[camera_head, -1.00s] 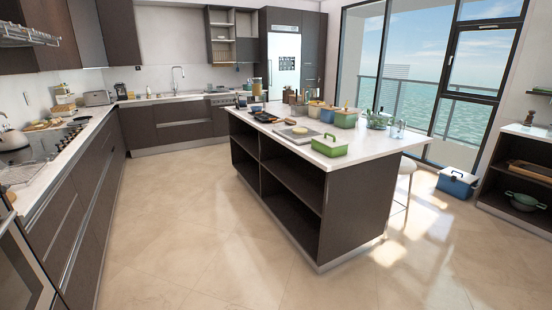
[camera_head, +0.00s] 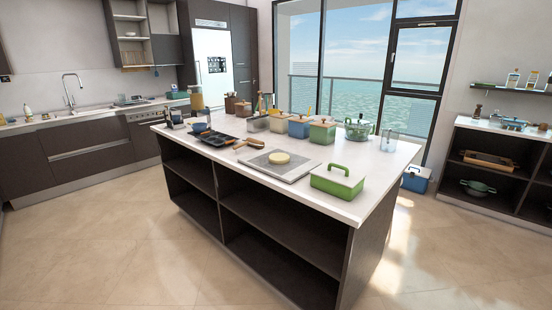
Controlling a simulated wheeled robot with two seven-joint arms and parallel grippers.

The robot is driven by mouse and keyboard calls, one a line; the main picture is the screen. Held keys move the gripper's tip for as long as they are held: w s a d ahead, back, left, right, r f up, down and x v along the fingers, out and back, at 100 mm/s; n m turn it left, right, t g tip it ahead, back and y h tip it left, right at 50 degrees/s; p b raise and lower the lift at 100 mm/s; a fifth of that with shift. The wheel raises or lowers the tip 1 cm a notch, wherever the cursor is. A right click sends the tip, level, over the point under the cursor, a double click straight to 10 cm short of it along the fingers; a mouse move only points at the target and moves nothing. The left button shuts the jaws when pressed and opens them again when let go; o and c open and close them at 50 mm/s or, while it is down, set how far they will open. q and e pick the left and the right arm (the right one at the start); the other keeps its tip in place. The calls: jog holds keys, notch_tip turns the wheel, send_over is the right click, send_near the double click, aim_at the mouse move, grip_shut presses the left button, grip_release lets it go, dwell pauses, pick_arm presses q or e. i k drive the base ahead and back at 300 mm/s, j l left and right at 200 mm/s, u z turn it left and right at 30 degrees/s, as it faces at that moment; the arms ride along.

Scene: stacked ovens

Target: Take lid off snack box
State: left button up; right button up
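A green box (camera_head: 335,187) stands near the front right corner of the island's white top. It looks like the snack box. A pale lid (camera_head: 338,175) with a green arched handle (camera_head: 339,167) sits on it and appears closed. The inside of the box is hidden by the lid. Neither of my grippers is in view.
The island (camera_head: 290,203) has open shelves below. A grey board (camera_head: 276,166) with a round yellow item (camera_head: 279,158) lies left of the box. Several pots and canisters, including a green pot (camera_head: 358,130), stand behind. The floor (camera_head: 130,250) in front is clear.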

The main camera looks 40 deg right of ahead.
aim_at(334, 172)
jog(key=i+l+z, duration=0.1)
jog(key=i+z, duration=0.25)
jog(key=i, duration=0.25)
jog(key=i+z, duration=0.3)
jog(key=i, duration=0.25)
jog(key=i+j+z, duration=0.35)
jog(key=i, duration=0.25)
jog(key=i+j+z, duration=0.35)
jog(key=i, duration=0.2)
jog(key=i+j+z, duration=0.3)
jog(key=i+j, duration=0.1)
jog(key=i, duration=0.15)
